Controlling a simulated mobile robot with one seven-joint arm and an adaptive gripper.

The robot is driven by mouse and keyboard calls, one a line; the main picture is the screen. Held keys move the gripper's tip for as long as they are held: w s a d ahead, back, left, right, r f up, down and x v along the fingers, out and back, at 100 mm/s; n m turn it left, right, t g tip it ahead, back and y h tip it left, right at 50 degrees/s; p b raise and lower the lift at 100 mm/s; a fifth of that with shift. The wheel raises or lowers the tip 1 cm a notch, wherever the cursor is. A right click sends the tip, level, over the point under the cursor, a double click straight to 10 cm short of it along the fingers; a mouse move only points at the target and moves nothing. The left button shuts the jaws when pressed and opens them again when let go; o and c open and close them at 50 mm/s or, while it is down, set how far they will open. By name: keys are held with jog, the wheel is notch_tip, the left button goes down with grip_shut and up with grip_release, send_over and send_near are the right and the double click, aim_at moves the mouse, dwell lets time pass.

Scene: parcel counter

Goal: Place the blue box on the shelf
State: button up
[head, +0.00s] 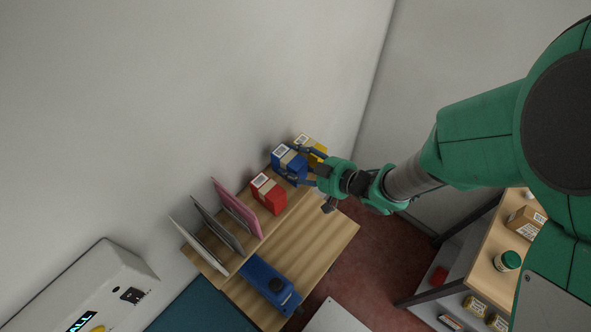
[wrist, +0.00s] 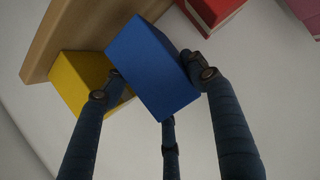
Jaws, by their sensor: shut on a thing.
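The blue box (head: 283,158), with a tan band and a pale label, is at the wooden shelf (head: 243,248), between a red box and a yellow box. My gripper (head: 299,167) is shut on the blue box from the right side. In the wrist view the blue box (wrist: 150,65) sits tilted between the dark fingers of my gripper (wrist: 155,88). The shelf edge (wrist: 58,38) shows at the upper left there. I cannot tell whether the box's underside touches the shelf.
The red box (head: 269,194) and the yellow box (head: 310,143) are close on either side. Several upright panels (head: 237,208) stand left of the red box. A blue device (head: 268,284) lies on the lower wooden surface (head: 318,236). A rack with jars (head: 507,261) is at the right.

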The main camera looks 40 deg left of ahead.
jog(key=shift+f, duration=0.2)
jog(key=shift+f, duration=1.8)
jog(key=shift+f, duration=0.15)
jog(key=o, duration=1.4)
jog(key=shift+c, duration=0.2)
jog(key=v, duration=1.2)
